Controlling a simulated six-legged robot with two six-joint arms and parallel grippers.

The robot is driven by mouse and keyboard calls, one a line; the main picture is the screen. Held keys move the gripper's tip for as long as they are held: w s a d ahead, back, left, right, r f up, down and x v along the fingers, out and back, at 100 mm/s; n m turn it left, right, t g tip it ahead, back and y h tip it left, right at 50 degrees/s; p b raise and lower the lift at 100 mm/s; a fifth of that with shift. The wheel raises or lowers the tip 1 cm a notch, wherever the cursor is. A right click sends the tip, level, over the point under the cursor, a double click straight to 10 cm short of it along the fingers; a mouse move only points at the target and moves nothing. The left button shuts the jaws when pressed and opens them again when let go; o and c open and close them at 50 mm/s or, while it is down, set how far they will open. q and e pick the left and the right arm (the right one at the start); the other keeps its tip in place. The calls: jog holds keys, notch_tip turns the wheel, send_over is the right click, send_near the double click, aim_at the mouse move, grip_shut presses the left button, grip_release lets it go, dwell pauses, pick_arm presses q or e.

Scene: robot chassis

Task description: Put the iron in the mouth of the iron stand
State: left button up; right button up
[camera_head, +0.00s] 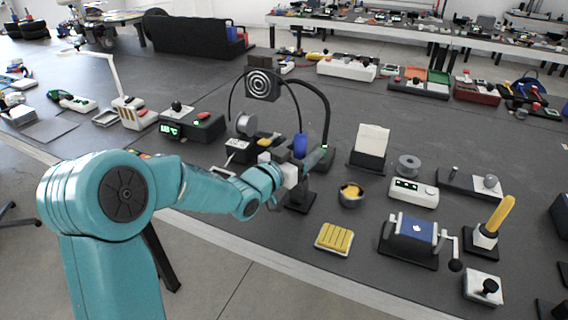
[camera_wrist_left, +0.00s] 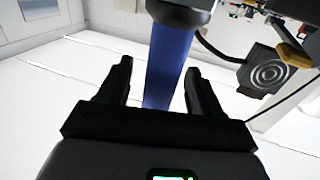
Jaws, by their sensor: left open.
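A blue-handled iron (camera_head: 300,146) stands roughly upright near the middle of the bench in the head view. Its lower part is hidden behind my left gripper (camera_head: 303,167). The black base (camera_head: 299,201) below looks like the iron stand. The gripper hides its mouth, so I cannot tell whether the iron sits in it. In the left wrist view, my left gripper (camera_wrist_left: 160,85) is open, with a finger on each side of the blue handle (camera_wrist_left: 167,62) and visible gaps beside it. A dark cap (camera_wrist_left: 180,12) shows at the handle's upper end. My right gripper is not in view.
A black fume fan (camera_head: 262,85) with curved black arms stands close behind the iron. A wire-wool pot (camera_head: 351,195), a yellow sponge tray (camera_head: 334,238) and a black card holder (camera_head: 369,150) stand to the right. A solder spool (camera_head: 246,124) is left. Bare bench lies in front.

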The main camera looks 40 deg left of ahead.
pick_arm(q)
jog(key=s, duration=1.5)
jog(key=shift+s+a+b, duration=0.15)
jog(key=shift+s+b, duration=0.05)
jog(key=shift+b, duration=0.2)
jog(key=shift+r, duration=0.1)
notch_tip(320, 180, up, 10)
jog(key=p, duration=0.7)
